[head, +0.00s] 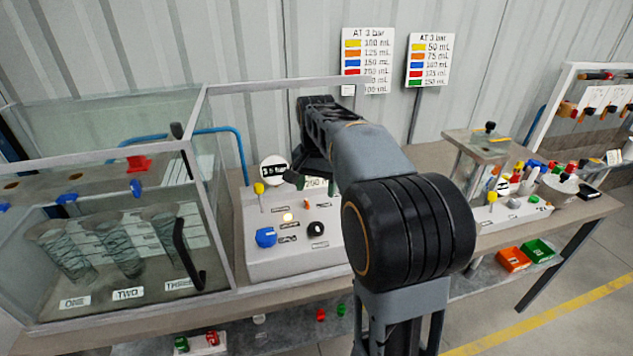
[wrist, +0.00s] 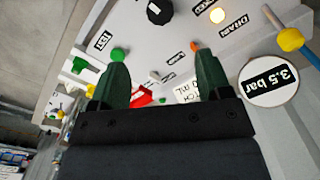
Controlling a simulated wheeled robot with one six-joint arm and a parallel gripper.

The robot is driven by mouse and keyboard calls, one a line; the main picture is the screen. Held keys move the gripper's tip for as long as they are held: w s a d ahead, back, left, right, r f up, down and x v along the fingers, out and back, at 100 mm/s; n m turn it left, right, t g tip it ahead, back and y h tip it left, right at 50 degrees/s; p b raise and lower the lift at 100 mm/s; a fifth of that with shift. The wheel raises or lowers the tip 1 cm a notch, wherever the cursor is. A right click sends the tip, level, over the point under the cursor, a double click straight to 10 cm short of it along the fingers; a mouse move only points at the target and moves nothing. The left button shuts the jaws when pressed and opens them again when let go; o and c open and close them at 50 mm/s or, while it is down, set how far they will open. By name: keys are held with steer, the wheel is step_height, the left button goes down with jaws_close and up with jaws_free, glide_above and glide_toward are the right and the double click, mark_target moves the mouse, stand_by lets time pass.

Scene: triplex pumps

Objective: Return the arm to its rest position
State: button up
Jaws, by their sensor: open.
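My gripper (wrist: 158,66) is open, with its two dark green fingers apart and nothing held between them in the wrist view. In the head view my arm reaches from the front over the bench, and the gripper end (head: 293,178) shows only partly, beside the round gauge and above the control box. The grey control box (head: 292,262) has a blue knob (head: 266,237), a black knob (head: 318,229), a lit lamp (head: 288,217) and a yellow-topped lever (head: 259,188). The round gauge (wrist: 268,81) reads 3.5 bar in the wrist view.
A glass tank (head: 215,180) with labelled cylinders stands on the left. Two colour-coded signs (head: 368,60) stand behind the arm.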

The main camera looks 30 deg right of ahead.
steer(key=shift+r, duration=0.35)
stand_by(0.3)
steer(key=s+a+f+n+t, duration=0.1)
steer(key=s+a+f+n, duration=0.3)
steer(key=s, duration=0.4)
steer(key=s+a+f+n+t, duration=0.2)
steer(key=s+a+f+n, duration=0.3)
steer(key=s, duration=0.3)
steer(key=shift+s+a+t, duration=0.2)
steer(key=shift+a+t, duration=0.1)
stand_by(3.1)
